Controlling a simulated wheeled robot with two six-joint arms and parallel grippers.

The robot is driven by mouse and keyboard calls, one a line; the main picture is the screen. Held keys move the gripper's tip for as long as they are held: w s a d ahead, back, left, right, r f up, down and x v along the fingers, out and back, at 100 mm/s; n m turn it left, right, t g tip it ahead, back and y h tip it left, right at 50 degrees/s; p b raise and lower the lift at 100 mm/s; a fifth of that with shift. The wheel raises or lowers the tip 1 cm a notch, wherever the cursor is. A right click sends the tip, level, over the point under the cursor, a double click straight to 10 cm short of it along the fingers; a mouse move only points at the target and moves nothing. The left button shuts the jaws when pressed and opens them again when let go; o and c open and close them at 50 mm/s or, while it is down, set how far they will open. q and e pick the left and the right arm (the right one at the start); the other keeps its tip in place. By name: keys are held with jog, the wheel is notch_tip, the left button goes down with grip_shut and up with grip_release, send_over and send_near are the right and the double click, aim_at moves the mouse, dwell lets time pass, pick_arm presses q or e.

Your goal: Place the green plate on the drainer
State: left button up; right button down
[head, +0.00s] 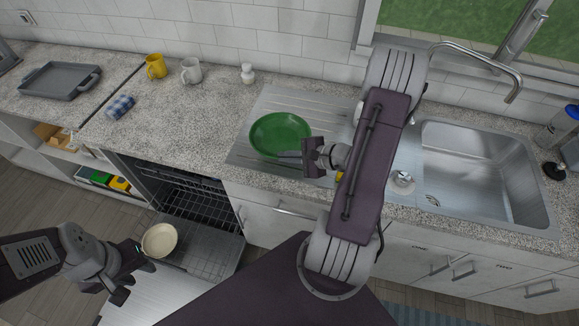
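The green plate (280,131) is a round, shallow dish at the drainer (247,157), the ribbed metal board left of the sink basin. It looks level, but I cannot tell whether it rests on the drainer or is slightly above it. My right gripper (286,157) is at the plate's near rim, its fingers overlapping the edge. Whether they are closed on the rim is not clear. My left gripper (136,270) is low at the left, its fingers apart, beside a cream bowl (159,240). I see nothing between its fingers.
The cream bowl is over the open dishwasher (198,200) below the counter. A yellow mug (155,66), a white mug (191,70), a blue checked item (120,107) and a grey tray (60,80) sit on the counter. The sink basin (470,165) looks empty; a faucet (480,58) arches over it.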

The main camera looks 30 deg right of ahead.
jog(key=w+d+f, duration=0.2)
jog(key=d, duration=0.1)
jog(key=shift+w, duration=0.15)
jog(key=f, duration=0.2)
jog(key=f+p, duration=0.1)
jog(key=shift+s+a+f, duration=0.1)
jog(key=shift+s+a, duration=0.1)
jog(key=shift+s, duration=0.05)
jog(key=shift+w+d+f, duration=0.15)
jog(key=shift+w+f, duration=0.05)
jog(key=shift+f, duration=0.1)
pick_arm(q)
jog(key=shift+w+d+r, duration=0.2)
jog(key=shift+w+r, duration=0.1)
jog(key=shift+r, duration=0.4)
pick_arm(e)
jog(key=shift+f, duration=0.1)
jog(key=c, duration=1.6)
grip_release()
jog(key=shift+s, duration=0.15)
jog(key=shift+c, duration=0.2)
pick_arm(q)
jog(key=shift+s, duration=0.1)
